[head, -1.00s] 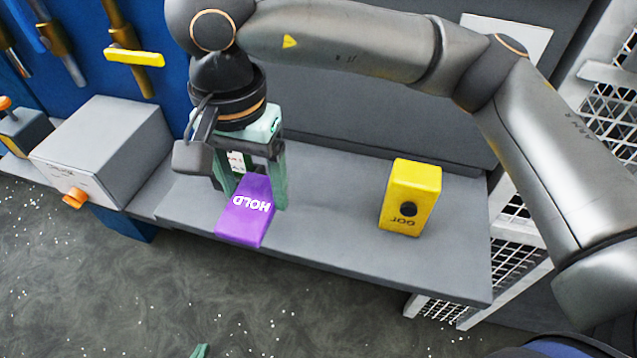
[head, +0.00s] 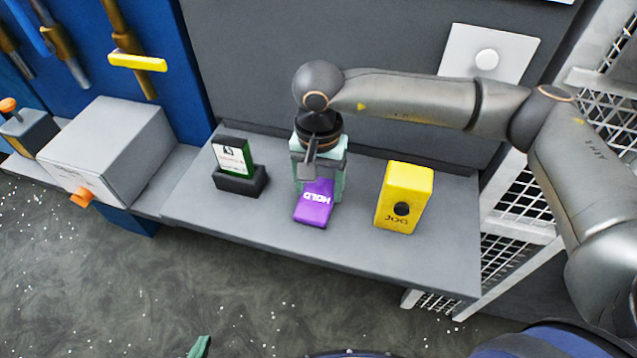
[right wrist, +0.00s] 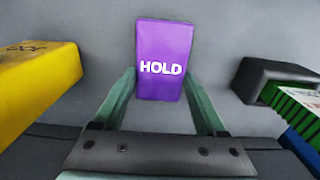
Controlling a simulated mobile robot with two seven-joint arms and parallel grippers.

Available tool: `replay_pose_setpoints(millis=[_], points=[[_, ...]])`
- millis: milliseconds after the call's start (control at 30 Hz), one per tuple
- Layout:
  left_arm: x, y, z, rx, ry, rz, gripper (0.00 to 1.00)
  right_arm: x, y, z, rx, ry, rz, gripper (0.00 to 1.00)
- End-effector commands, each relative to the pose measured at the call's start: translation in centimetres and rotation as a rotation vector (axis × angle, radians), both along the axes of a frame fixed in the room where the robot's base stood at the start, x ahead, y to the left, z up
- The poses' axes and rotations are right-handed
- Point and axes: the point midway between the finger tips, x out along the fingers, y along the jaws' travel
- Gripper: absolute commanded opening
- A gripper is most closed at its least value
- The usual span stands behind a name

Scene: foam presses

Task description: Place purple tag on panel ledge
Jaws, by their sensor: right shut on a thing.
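The purple tag (head: 314,203), marked HOLD, is at the middle of the grey panel ledge (head: 360,240), near its front half. My right gripper (head: 318,185) comes down over the tag and is shut on it. In the right wrist view the purple tag (right wrist: 163,60) stands between and beyond the green fingertips (right wrist: 163,85). I cannot tell whether its underside touches the ledge. Only a green tip of my left gripper (head: 200,347) shows at the bottom edge; its jaws are cut off.
A yellow JOG block (head: 404,195) stands right of the tag. A black holder (head: 240,182) with a green-and-white card (head: 232,155) stands to the left. A grey box (head: 105,150) with an orange knob is farther left. Bare ledge lies between these things.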

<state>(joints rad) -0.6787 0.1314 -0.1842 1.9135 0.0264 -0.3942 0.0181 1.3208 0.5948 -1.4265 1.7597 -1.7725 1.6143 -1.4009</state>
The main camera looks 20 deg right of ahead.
Motion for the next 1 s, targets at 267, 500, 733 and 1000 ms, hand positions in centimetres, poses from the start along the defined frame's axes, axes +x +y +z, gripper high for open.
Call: replay_pose_setpoints(millis=[267, 500, 733, 1000], points=[[0.04, 0.0, 0.33, 0.0, -0.001, 0.0, 0.0, 0.02, 0.07, -0.8, 0.001, -0.002, 0.0, 0.19], [0.04, 0.0, -0.02, 0.0, -0.001, 0.0, 0.0, 0.01, 0.07, -1.04, 0.001, -0.002, 0.0, 0.81], [0.05, 0.0, -0.01, 0.0, -0.001, 0.0, 0.0, 0.0, 0.08, -1.02, 0.0, -0.001, 0.0, 1.0], [0.05, 0.0, 0.48, 0.0, -0.001, 0.0, 0.0, 0.0, 0.08, -0.6, 0.0, -0.001, 0.0, 1.0]])
